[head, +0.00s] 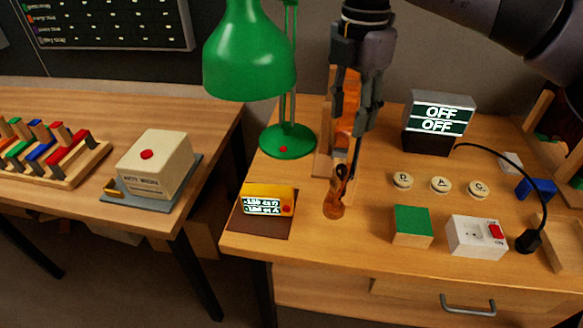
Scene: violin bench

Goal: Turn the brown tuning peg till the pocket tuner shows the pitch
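The violin (336,205) lies on the bench with its scroll toward the front edge. Its orange body shows partly behind my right gripper (350,140). My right gripper points down over the neck and pegbox, its fingers hiding much of the violin. I cannot tell whether the fingertips touch a peg; the brown tuning peg is not clearly made out. The yellow pocket tuner (271,199) lies on a dark mat (263,228) left of the scroll. Its lit display seems to read about -130 ct A, in two lines. My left gripper is not in view.
A green lamp (288,141) stands left of the violin. A cream box (155,165) is on the left table.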

